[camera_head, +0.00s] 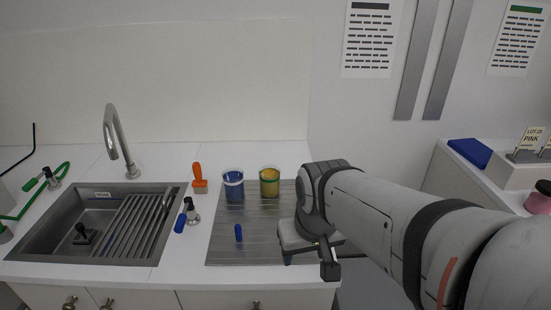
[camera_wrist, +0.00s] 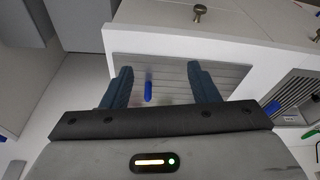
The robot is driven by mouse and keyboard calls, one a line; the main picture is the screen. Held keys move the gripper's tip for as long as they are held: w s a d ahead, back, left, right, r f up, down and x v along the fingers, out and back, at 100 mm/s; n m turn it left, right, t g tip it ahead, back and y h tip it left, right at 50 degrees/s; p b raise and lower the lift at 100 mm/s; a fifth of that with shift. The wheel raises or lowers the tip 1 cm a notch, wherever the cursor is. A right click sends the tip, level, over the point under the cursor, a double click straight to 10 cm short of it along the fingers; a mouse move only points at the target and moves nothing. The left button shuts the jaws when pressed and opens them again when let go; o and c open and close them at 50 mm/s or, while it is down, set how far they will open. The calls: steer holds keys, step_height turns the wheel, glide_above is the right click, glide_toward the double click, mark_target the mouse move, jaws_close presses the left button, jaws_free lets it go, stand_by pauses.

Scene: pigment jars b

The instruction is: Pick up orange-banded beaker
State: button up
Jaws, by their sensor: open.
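Two beakers stand upright on the ribbed steel drainboard (camera_head: 223,247) in the head view. One has yellow-orange contents (camera_head: 269,183); the other, to its left, is blue (camera_head: 233,187). Bands on them are too small to tell, so I cannot be sure which is orange-banded. My gripper (camera_head: 308,262) is at the drainboard's front right corner, nearer me than both beakers and apart from them. In the wrist view my gripper (camera_wrist: 160,86) is open and empty, its two dark fingers spread over the drainboard. No beaker shows in the wrist view.
A small blue object (camera_head: 238,232) is on the drainboard; it also shows between the fingers in the wrist view (camera_wrist: 148,90). An orange-handled item (camera_head: 198,179) stands left of the beakers. The sink (camera_head: 60,205) and tall faucet (camera_head: 113,135) are at left.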

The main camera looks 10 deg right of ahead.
steer(key=o, duration=0.6)
steer(key=shift+m+t, duration=0.3)
steer(key=shift+t, duration=0.1)
steer(key=w+d, duration=0.1)
steer(key=w, duration=0.4)
steer(key=w+d+r+p, duration=0.1)
steer(key=w, duration=0.5)
steer(key=w+d+r, duration=0.1)
steer(key=w+d, duration=0.1)
steer(key=w, duration=0.3)
steer(key=shift+w+r+p, duration=0.15)
steer(key=shift+r+p, duration=0.05)
steer(key=shift+p, duration=0.1)
steer(key=shift+o, duration=0.3)
steer(key=w+d+f, duration=0.1)
steer(key=w+d, duration=0.3)
steer(key=w, duration=0.2)
steer(key=w+d+f+p, duration=0.1)
steer(key=w+d+f, duration=0.1)
steer(key=w, duration=0.5)
steer(key=shift+w+d+f+t+h, duration=0.15)
steer(key=shift+d+t+h, duration=0.2)
steer(key=shift+d, duration=0.5)
steer(key=shift+w+p+x, duration=0.15)
steer(key=shift+p+x, duration=0.35)
steer(key=shift+x, duration=1.4)
steer(key=shift+w+p+x, duration=0.1)
steer(key=shift+p+x, duration=0.35)
steer(key=shift+x, duration=1.45)
